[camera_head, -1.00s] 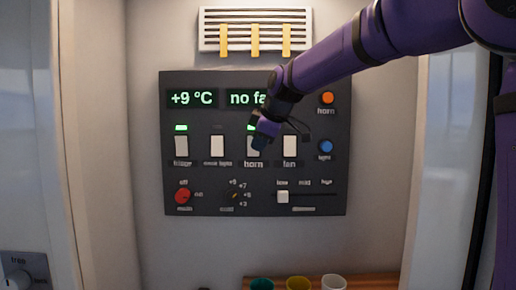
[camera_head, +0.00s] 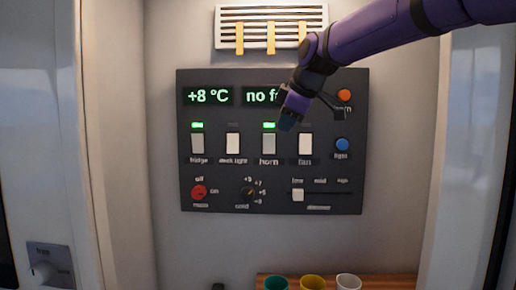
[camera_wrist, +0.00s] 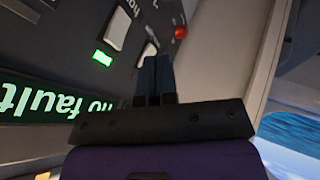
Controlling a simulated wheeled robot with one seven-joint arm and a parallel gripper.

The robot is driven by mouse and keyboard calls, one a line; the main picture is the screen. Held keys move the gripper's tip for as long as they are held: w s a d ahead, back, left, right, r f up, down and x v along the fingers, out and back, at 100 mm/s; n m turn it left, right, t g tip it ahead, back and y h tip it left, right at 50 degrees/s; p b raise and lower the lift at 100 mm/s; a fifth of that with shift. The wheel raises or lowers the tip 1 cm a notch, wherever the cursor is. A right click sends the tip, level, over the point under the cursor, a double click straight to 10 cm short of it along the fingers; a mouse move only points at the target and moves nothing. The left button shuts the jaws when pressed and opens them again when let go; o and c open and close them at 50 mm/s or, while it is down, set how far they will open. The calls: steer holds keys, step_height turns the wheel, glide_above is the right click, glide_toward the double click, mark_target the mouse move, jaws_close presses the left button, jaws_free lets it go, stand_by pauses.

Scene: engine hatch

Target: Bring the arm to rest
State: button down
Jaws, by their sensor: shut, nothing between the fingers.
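My purple arm reaches in from the upper right in the head view. My gripper (camera_head: 287,121) is shut and empty, in front of the dark control panel (camera_head: 230,168) between the horn switch (camera_head: 269,144) and the fan switch (camera_head: 305,144). In the wrist view my gripper (camera_wrist: 154,60) points at the panel, its fingers together; I cannot tell whether they touch it. The arm covers part of the "no fault" display (camera_head: 258,96), which reads in full in the wrist view (camera_wrist: 40,105).
Green lamps are lit above the fridge switch (camera_head: 197,144) and the horn switch. A white vent (camera_head: 271,14) with yellow strips is above the panel. Three cups, green (camera_head: 276,284), yellow (camera_head: 312,283) and white (camera_head: 348,283), stand below on a wooden shelf (camera_head: 380,283). Walls flank both sides.

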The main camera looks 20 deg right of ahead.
steer(key=s+d+f+m, duration=0.2)
steer(key=s+f+m, duration=0.2)
steer(key=s, duration=0.6)
steer(key=s+d+f+m+g+h, duration=0.1)
steer(key=s+d+f+m, duration=0.1)
steer(key=s+f+m, duration=0.3)
steer(key=s+d+f+m+g+h, duration=0.1)
steer(key=s+f+m, duration=0.3)
steer(key=s+f, duration=0.5)
steer(key=s+d, duration=0.1)
steer(key=s, duration=0.5)
steer(key=shift+s+d+f, duration=0.15)
steer(key=shift+d, duration=0.1)
